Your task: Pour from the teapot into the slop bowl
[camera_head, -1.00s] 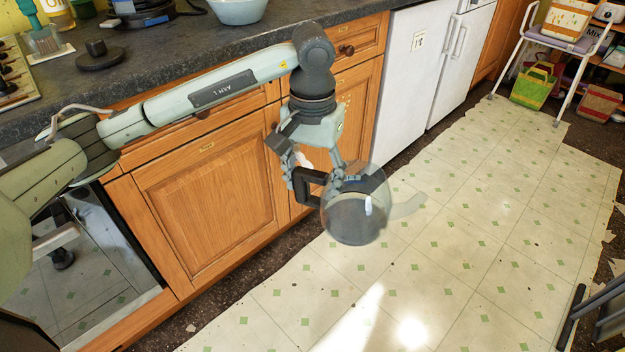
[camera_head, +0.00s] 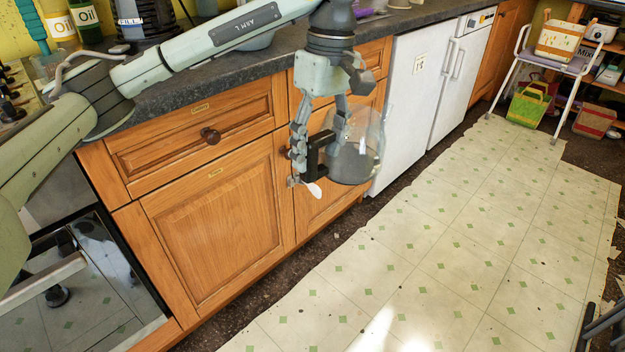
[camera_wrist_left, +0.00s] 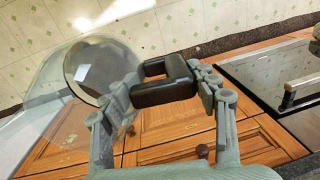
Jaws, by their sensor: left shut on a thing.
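The teapot (camera_head: 356,160) is clear glass with a black handle. My left gripper (camera_head: 322,150) is shut on the handle and holds the pot in the air in front of the cupboards, below the counter top. In the left wrist view, the black handle (camera_wrist_left: 165,88) sits between the fingers, and the glass body (camera_wrist_left: 45,95) with its round dark top lies to the left. I cannot make out the spout clearly now. A pale bowl (camera_head: 258,42) stands on the counter, mostly hidden behind my left arm. My right gripper is out of view.
The dark counter (camera_head: 195,85) runs above wooden cupboards (camera_head: 215,205) with protruding knobs. White appliances (camera_head: 415,95) stand beyond the pot. Oil bottles (camera_head: 85,18) stand at the counter's back left. The tiled floor (camera_head: 420,250) to the right is open.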

